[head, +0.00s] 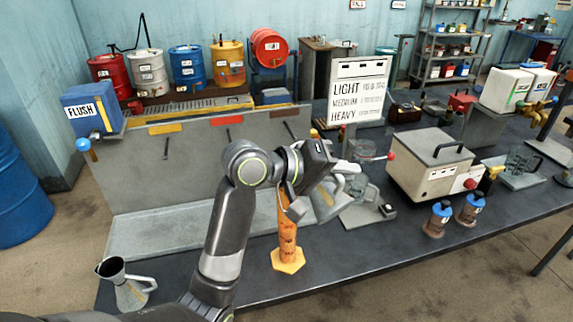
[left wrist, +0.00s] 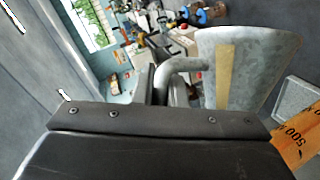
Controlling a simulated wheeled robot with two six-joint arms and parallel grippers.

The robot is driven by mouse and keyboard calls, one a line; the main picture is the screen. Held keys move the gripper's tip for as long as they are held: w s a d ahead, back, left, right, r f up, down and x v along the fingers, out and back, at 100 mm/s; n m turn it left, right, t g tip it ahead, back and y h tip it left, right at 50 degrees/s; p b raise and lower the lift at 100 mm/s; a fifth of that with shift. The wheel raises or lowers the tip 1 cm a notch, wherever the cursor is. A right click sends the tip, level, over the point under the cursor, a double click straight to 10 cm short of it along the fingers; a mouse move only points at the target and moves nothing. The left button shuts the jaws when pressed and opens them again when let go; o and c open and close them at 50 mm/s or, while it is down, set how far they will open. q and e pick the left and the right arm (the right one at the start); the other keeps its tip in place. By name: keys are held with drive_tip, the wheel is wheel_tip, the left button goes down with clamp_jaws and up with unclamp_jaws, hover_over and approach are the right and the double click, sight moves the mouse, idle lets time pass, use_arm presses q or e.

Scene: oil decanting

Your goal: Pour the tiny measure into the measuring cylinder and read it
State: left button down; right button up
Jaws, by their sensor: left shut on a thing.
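My left gripper (head: 328,178) is shut on the handle of a grey metal measure (head: 328,202). In the left wrist view the measure (left wrist: 250,65) is large, with a yellow strip down its side, and the gripper (left wrist: 160,85) meets its curved handle. The orange measuring cylinder (head: 287,245) stands upright on the bench, on a hexagonal foot, just below my gripper. Its upper part is partly hidden by the gripper. In the left wrist view part of the cylinder (left wrist: 297,137) shows at the right edge with a "500" mark. The measure's contents cannot be seen. My right gripper is not in view.
Another metal measure (head: 130,288) stands at the bench's front left. Two small blue-topped bottles (head: 437,218) stand near the right front. A flush tank (head: 92,108) is at the left.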

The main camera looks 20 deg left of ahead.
use_arm(q)
drive_tip(key=shift+r, duration=0.15)
drive_tip(key=shift+r, duration=0.15)
idle(0.4)
drive_tip(key=shift+w+a, duration=0.15)
drive_tip(key=shift+r, duration=0.15)
idle(0.5)
drive_tip(key=shift+r, duration=0.1)
drive_tip(key=shift+n, duration=0.3)
drive_tip(key=shift+r, duration=0.1)
idle(0.3)
